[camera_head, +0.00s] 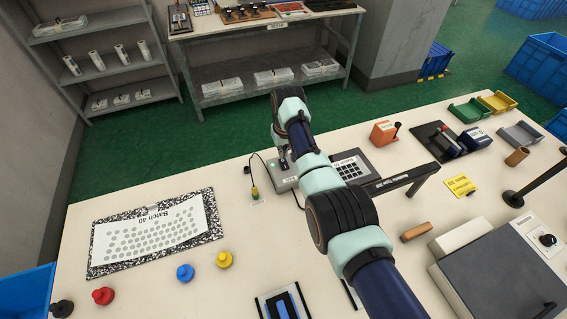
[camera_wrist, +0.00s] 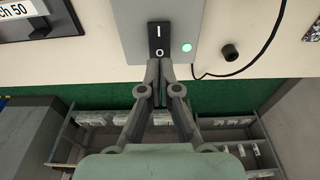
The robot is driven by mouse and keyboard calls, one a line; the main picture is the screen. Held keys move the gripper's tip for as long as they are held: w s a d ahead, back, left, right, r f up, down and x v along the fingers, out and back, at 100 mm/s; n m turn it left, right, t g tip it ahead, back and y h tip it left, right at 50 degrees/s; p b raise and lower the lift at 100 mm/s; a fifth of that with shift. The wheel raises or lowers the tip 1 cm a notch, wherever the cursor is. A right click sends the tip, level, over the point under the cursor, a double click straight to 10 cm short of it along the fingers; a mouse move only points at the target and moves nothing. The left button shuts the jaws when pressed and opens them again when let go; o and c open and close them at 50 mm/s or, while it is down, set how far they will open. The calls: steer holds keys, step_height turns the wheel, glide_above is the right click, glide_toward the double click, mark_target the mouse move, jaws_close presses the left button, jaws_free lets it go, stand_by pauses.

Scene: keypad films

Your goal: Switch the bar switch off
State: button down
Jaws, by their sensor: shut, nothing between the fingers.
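The bar switch (camera_wrist: 159,36) is a black upright rocker marked with a white bar and, nearer my fingers, a white circle. It sits on a grey panel (camera_wrist: 135,22) beside a green lamp (camera_wrist: 187,47) that looks lit. My gripper (camera_wrist: 160,64) is shut and empty, with its fingertips at the circle end of the switch. I cannot tell whether they touch it.

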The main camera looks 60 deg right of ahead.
mark_target(283, 161)
steer(key=shift+f+b, duration=1.05)
steer(key=shift+f, duration=0.5)
stand_by(0.5)
step_height(283, 161, up, 7)
steer(key=p, duration=0.7)
steer(key=shift+r, duration=0.15)
steer(key=shift+w+a, duration=0.1)
stand_by(0.3)
